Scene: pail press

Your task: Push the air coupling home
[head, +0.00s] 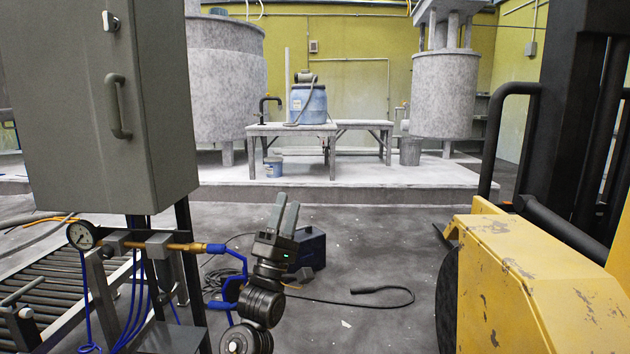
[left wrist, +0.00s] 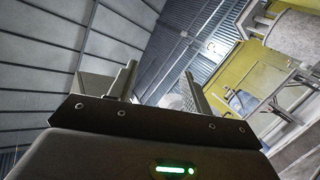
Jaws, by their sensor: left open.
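A brass air fitting (head: 184,246) sticks out to the right from a grey block under the cabinet, in the head view. A blue coupling (head: 216,249) sits at its right end, with a blue hose curving down from it. I cannot tell whether the coupling is fully seated. My left gripper (head: 284,212) is to the right of the coupling in the picture, apart from it. It is open and empty, fingers pointing up. In the left wrist view its fingers (left wrist: 160,86) stand apart against the ceiling, and the coupling does not show. My right gripper is not in view.
A grey cabinet (head: 95,100) stands above a pressure gauge (head: 82,236) and a roller conveyor (head: 60,285). A dark blue box (head: 311,249) and a black cable (head: 365,303) lie on the floor behind my gripper. A yellow machine (head: 530,280) blocks the right.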

